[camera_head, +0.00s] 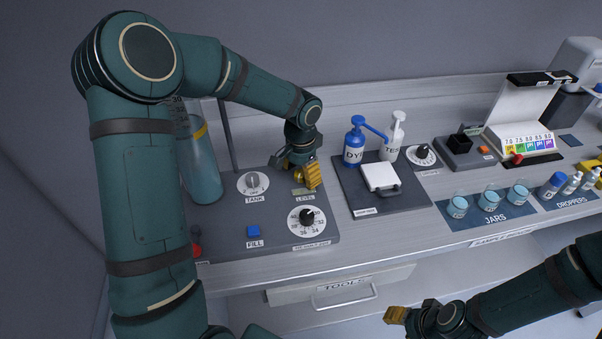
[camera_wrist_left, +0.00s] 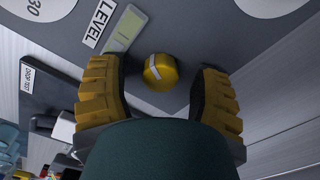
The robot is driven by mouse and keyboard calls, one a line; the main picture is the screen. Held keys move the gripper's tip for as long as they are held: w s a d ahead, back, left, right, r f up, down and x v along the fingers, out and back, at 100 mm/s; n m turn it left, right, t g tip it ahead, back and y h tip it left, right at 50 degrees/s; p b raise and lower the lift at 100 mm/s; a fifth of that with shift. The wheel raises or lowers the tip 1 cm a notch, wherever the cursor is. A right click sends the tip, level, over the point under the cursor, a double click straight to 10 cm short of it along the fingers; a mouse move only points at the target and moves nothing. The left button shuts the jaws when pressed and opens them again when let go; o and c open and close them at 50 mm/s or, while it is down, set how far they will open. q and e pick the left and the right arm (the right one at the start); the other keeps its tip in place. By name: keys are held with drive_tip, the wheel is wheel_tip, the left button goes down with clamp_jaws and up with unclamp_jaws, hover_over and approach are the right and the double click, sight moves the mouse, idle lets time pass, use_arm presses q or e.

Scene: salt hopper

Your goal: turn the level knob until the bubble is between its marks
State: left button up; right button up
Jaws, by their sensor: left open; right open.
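The level knob (camera_wrist_left: 160,72) is a round yellow knob with a white stripe on the grey panel, seen in the left wrist view. My left gripper (camera_wrist_left: 158,92) is open, with one yellow finger on each side of the knob and visible gaps between. In the head view the left gripper (camera_head: 301,178) is over the panel and hides the knob. The level window (camera_wrist_left: 125,30) is a pale green strip beside the LEVEL label; it also shows in the head view (camera_head: 303,191). I cannot make out the bubble against its marks. My right gripper (camera_head: 397,315) is open and empty at the lower right.
The panel also holds the TANK knob (camera_head: 253,183), a numbered dial (camera_head: 307,220) and the blue FILL button (camera_head: 253,231). A clear tank (camera_head: 203,170) stands at left. The blue bottle (camera_head: 354,142) and white bottle (camera_head: 393,138) are right of the left gripper.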

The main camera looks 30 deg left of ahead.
sight(302, 172)
use_arm(q)
clamp_jaws()
drive_tip(key=shift+r+m+p, duration=0.15)
drive_tip(key=shift+m+p, duration=0.25)
drive_tip(key=shift+m, duration=0.1)
drive_tip(key=shift+m+p, duration=0.3)
drive_tip(key=shift+m, duration=0.5)
unclamp_jaws()
wheel_tip(302, 172, up, 12)
